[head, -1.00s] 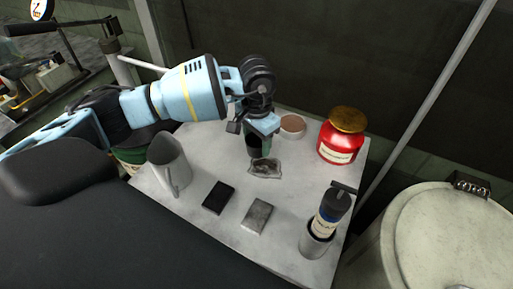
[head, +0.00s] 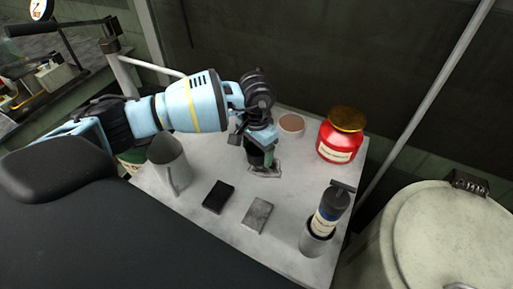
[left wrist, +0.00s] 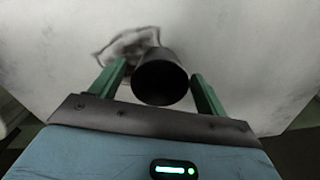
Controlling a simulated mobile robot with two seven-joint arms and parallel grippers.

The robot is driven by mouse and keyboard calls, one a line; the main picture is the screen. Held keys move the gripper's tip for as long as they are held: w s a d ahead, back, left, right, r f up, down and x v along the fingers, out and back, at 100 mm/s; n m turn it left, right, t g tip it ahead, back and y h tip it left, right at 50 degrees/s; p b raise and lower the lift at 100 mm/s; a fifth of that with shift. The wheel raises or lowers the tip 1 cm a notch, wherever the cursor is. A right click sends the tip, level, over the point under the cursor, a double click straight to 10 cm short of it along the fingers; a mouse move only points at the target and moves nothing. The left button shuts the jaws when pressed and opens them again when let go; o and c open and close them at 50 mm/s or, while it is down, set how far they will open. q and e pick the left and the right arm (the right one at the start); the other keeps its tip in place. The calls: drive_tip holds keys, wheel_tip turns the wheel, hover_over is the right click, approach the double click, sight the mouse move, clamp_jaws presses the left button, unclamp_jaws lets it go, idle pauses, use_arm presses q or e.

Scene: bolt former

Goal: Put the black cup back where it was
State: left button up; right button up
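The black cup (left wrist: 160,80) is between the two green fingers of my left gripper (left wrist: 158,68) in the left wrist view, its round mouth toward the camera. A gap shows beside the left finger and a narrow one beside the right, so the gripper looks open around it. In the head view the cup (head: 256,158) is a dark shape low on the table, partly hidden by my left gripper (head: 261,148). A grey crumpled patch (head: 265,171) lies right by it and also shows in the left wrist view (left wrist: 128,43). My right gripper is not in view.
A pale drum (head: 440,240) stands at the right.

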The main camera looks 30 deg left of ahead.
use_arm(q)
drive_tip(key=shift+r, duration=0.5)
drive_tip(key=shift+o, duration=0.4)
wheel_tip(320, 180, up, 11)
drive_tip(key=shift+r, duration=0.2)
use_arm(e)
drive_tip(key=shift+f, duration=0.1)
